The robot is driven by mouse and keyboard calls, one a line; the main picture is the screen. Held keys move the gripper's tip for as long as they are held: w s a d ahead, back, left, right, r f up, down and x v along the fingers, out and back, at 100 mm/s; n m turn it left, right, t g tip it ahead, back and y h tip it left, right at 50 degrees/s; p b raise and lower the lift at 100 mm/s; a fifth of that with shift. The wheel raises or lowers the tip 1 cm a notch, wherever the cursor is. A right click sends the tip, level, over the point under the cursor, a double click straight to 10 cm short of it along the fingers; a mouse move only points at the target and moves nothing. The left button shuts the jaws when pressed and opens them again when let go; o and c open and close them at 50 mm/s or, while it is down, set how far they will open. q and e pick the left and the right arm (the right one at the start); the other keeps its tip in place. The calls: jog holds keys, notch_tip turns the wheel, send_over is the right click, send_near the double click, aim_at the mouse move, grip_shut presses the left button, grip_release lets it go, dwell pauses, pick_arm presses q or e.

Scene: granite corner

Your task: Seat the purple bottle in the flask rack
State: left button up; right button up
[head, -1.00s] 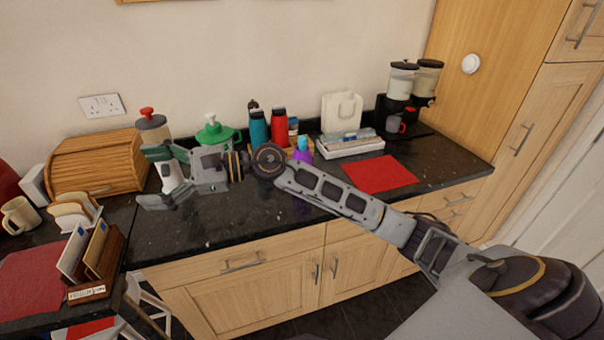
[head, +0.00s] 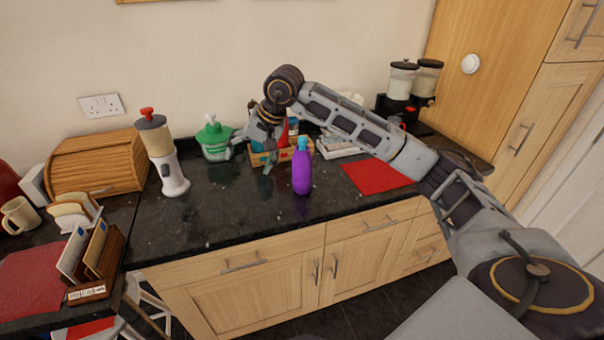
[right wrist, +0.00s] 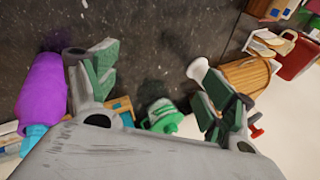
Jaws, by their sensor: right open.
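The purple bottle (head: 302,174) with a blue cap stands upright on the dark counter, in front of the wooden flask rack (head: 259,160). It also shows at the left edge of the right wrist view (right wrist: 42,88). The rack holds flasks, including a red one, and is partly hidden by my right gripper (head: 255,150). That gripper points down, left of the bottle and in front of or over the rack's left part; the exact depth is unclear. In the right wrist view the fingers (right wrist: 160,90) are spread apart with nothing between them. My left gripper is out of view.
A green lidded jar (head: 214,140) and a blender (head: 163,155) stand left of the rack. A red mat (head: 378,176), a white tray (head: 338,147) and drink dispensers (head: 402,85) are on the right. The front middle counter (head: 235,205) is clear.

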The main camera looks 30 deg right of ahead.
aim_at(302, 151)
jog(key=d+r+h, duration=0.3)
jog(key=d, duration=0.5)
jog(key=d+r+h, duration=0.3)
jog(key=d, duration=0.5)
jog(key=shift+s+d, duration=0.35)
jog(key=shift+f+g, duration=0.15)
jog(key=shift+g, duration=0.15)
jog(key=shift+x, duration=4.25)
jog(key=shift+w, duration=0.1)
jog(key=shift+w+a+p+x, duration=0.15)
jog(key=shift+p+x, duration=0.15)
jog(key=shift+x, duration=0.7)
jog(key=shift+w+a+p+x, duration=0.15)
jog(key=shift+p+x, duration=0.15)
jog(key=shift+x, duration=0.65)
jog(key=shift+w+d+f, duration=0.15)
jog(key=shift+w+f, duration=0.05)
jog(key=shift+f, duration=0.3)
